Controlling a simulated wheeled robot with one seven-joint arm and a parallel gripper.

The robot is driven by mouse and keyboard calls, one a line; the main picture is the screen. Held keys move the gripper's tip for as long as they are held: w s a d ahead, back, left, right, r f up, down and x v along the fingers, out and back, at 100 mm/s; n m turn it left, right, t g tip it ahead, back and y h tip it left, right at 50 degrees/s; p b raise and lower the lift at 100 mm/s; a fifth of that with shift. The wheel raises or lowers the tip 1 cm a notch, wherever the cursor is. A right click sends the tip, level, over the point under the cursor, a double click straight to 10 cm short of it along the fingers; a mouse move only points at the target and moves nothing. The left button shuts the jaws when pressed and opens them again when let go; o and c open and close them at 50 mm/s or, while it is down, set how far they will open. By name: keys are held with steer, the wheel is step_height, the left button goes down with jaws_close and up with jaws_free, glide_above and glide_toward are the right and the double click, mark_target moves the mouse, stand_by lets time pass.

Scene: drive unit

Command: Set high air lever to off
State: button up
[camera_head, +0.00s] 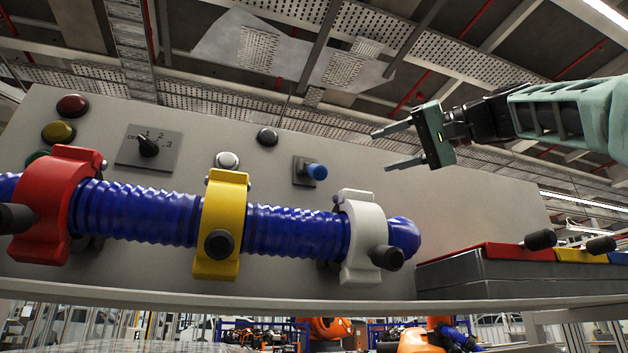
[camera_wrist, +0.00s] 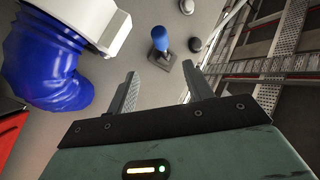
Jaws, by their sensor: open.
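A small lever with a blue knob (camera_head: 316,171) sits on a square grey plate (camera_head: 300,168) on the light panel; no label on it can be read. The blue knob also shows in the wrist view (camera_wrist: 160,38), beyond my fingertips and between their lines. My gripper (camera_head: 381,150) is open and empty, to the right of the lever and apart from it. Its two fingers also show in the wrist view (camera_wrist: 160,70).
A ribbed blue hose (camera_head: 140,213) runs below the lever, held by red (camera_head: 50,200), yellow (camera_head: 217,255) and white (camera_head: 362,235) clamps. A rotary switch (camera_head: 148,146) and several buttons are at left. A dark box (camera_head: 480,278) with a red top stands lower right.

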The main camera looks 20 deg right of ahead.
mark_target(321, 170)
steer(key=p+x, duration=0.7)
steer(key=x, duration=0.9)
steer(key=shift+r, duration=0.2)
steer(key=shift+w+a+f+p, duration=0.15)
steer(key=shift+w+a+p, duration=0.25)
steer(key=shift+w+p, duration=0.05)
jaws_close()
